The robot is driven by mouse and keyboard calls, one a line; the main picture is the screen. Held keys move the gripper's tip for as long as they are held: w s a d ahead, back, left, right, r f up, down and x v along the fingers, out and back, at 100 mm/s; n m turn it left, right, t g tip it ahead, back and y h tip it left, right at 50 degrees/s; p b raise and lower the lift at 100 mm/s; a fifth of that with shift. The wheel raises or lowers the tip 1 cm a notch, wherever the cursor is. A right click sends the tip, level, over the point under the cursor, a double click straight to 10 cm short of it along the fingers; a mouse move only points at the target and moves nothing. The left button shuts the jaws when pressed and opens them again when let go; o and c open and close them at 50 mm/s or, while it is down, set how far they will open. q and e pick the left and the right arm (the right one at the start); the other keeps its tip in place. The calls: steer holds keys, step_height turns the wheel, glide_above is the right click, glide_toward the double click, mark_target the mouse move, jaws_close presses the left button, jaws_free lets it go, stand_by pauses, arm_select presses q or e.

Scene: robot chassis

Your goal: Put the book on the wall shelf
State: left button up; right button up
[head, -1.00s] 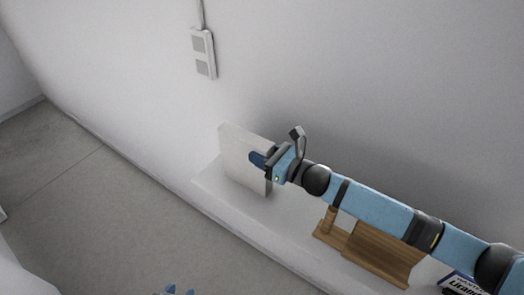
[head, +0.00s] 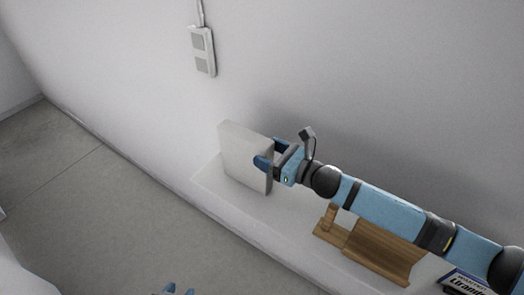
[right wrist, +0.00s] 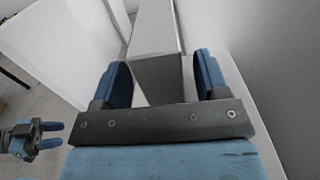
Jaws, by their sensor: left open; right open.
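The book (head: 243,156) is a pale grey-white block standing upright on the white wall shelf (head: 269,219), near the shelf's left end. My right gripper (head: 269,153) is open at the book's right edge. In the right wrist view, the book (right wrist: 157,52) stands ahead of the gap between the two blue fingers (right wrist: 162,80), with space at both sides. My left gripper (head: 179,289) is low at the bottom edge of the head view, open and empty; it also shows at the left of the right wrist view (right wrist: 52,135).
A wooden holder (head: 370,248) stands on the shelf right of the book, below my right arm. A blue and white lettered item (head: 466,283) lies at the lower right. A socket box (head: 203,52) is on the wall above. The floor at left is clear.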

steer(key=b+v, duration=0.2)
steer(key=v, duration=0.7)
steer(key=shift+s+d, duration=0.2)
steer(key=shift+d, duration=0.1)
